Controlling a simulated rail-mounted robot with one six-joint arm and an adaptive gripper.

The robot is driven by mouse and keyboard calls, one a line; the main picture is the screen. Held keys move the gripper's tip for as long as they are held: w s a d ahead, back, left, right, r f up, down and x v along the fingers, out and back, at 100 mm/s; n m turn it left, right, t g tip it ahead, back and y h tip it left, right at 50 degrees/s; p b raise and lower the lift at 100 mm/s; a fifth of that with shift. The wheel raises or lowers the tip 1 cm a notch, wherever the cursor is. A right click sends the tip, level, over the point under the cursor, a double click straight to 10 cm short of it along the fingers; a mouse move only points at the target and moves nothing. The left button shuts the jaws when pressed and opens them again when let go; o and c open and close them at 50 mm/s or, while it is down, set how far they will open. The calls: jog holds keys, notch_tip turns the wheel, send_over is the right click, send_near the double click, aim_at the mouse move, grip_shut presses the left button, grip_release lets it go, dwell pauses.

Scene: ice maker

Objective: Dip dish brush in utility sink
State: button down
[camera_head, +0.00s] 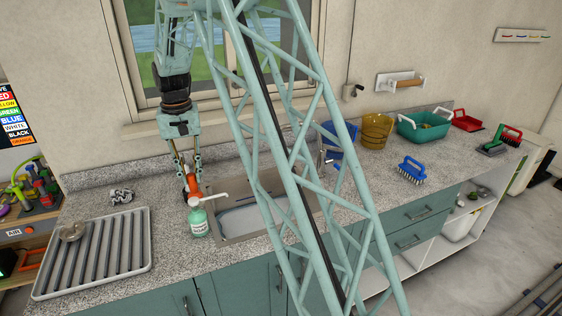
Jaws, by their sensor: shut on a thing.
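My gripper (187,172) points down over the counter at the sink's left end. It is shut on a small orange thing, which looks like the dish brush (193,184). Its lower part is hidden behind the soap bottle, so I cannot tell whether it touches anything. The utility sink (228,228) is a steel basin set in the speckled counter, with pale water or a pale bottom showing. It lies just right of my gripper, and my own lattice arm hides its right part.
A green soap pump bottle (198,220) stands close in front of my gripper. A ribbed grey drain tray (95,258) lies at left. Right of the sink are a blue bucket (345,135), a yellow bucket (376,130), a teal tub (423,126) and a blue scrub brush (411,170).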

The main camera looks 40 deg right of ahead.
jog(key=s+d+m+p, duration=0.3)
jog(key=s+d, duration=0.2)
jog(key=d, duration=0.4)
jog(key=s+d+m+p, duration=0.3)
jog(key=s+d, duration=0.2)
jog(key=d, duration=0.4)
jog(key=s+d+m+p, duration=0.3)
jog(key=s+d, duration=0.2)
jog(key=d, duration=0.4)
jog(key=shift+d+f+p, duration=0.15)
jog(key=shift+d+p, duration=0.15)
jog(key=shift+f, duration=0.15)
notch_tip(320, 180, down, 23)
jog(key=b, duration=1.2)
jog(key=shift+b, duration=0.4)
dwell(0.4)
jog(key=shift+w, duration=0.1)
dwell(0.7)
